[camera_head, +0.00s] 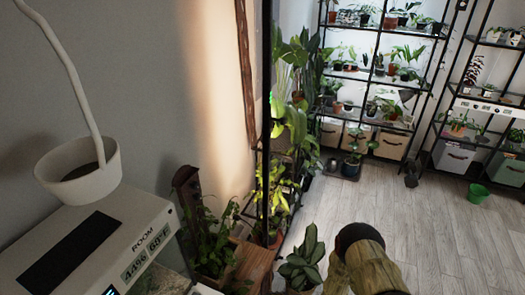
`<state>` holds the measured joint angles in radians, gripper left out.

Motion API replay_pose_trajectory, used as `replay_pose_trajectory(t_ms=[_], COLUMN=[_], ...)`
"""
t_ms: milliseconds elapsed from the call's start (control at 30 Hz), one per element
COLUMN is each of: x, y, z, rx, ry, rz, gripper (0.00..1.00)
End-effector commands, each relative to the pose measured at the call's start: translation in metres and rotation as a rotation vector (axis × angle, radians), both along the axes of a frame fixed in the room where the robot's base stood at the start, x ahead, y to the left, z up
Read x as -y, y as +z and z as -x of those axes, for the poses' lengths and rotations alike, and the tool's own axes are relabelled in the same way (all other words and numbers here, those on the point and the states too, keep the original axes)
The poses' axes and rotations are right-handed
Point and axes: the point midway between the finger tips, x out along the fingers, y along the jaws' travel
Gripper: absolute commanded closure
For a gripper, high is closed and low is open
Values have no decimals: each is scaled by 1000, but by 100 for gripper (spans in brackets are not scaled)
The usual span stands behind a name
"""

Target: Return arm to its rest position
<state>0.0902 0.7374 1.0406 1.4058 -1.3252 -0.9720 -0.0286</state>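My gripper is not in the head view. A rounded tan-brown shape with a dark ring pokes up at the bottom edge, right of centre. I cannot tell if it is part of my arm. No held object shows.
A white pot (78,172) stands on a white unit (150,240) marked ROOM at the left. Potted plants (302,258) crowd the wall and bottom centre. Metal shelves (425,75) with plants and bins stand at the back.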

Motion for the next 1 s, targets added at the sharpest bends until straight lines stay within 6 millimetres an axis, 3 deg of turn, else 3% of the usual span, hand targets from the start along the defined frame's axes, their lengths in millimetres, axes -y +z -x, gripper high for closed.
replay_pose_trajectory(t_ms=[33, 100, 167, 267, 400, 500, 600, 767, 1000], x=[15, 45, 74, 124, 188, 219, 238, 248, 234], y=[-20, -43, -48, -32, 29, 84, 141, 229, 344], z=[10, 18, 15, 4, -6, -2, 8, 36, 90], rx=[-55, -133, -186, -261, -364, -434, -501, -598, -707], ry=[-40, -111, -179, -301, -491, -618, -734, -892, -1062], rz=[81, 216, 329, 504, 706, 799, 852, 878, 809], gripper=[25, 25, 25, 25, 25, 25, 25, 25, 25])
